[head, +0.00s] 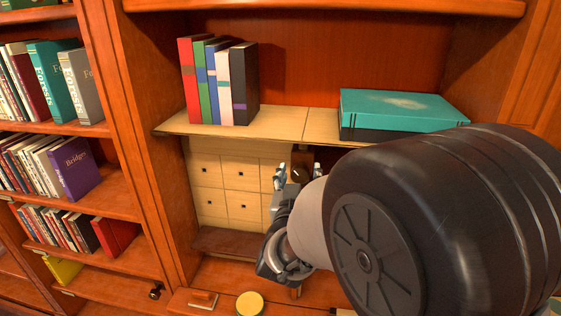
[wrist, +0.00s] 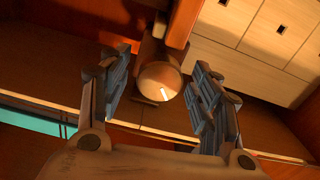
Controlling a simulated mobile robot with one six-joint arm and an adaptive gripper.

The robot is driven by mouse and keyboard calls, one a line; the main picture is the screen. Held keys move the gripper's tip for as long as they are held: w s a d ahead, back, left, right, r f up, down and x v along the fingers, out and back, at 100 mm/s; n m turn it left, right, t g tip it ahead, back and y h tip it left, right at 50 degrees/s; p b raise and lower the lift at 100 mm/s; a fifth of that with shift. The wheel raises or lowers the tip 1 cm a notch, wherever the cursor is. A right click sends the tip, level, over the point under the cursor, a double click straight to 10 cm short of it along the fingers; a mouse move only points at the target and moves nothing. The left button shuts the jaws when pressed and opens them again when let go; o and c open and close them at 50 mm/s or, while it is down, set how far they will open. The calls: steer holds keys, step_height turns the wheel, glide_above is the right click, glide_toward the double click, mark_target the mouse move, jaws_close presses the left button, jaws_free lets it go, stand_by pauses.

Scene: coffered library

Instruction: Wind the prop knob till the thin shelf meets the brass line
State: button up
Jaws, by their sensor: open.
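The thin shelf (head: 278,122) is a pale wooden board with a seam, bearing books in the head view. The prop knob (wrist: 160,82) is round and brown with a white mark on its face in the wrist view. It shows small and partly hidden below the shelf in the head view (head: 303,160). My gripper (head: 299,173) is open in front of the knob. In the wrist view my gripper's fingers (wrist: 160,68) stand on either side of the knob, with gaps visible; contact is not evident. I cannot make out the brass line.
Several upright books (head: 218,82) stand at the shelf's left. A teal book (head: 403,110) lies on a dark one at its right. Pale small drawers (head: 225,190) are below. A round yellow-topped object (head: 250,304) is lower down. My arm hides the lower right.

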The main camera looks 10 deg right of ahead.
steer(key=shift+w+d, duration=0.2)
steer(key=shift+w, duration=0.45)
steer(key=shift+c, duration=0.5)
steer(key=c, duration=1)
steer(key=m+b, duration=0.1)
steer(key=b, duration=0.1)
steer(key=m+b, duration=0.1)
steer(key=b, duration=0.1)
steer(key=shift+f+m, duration=0.2)
steer(key=shift+m, duration=0.1)
steer(key=shift+r+m+b, duration=0.2)
steer(key=shift+m+b, duration=0.45)
steer(key=shift+m, duration=0.25)
steer(key=o, duration=1.1)
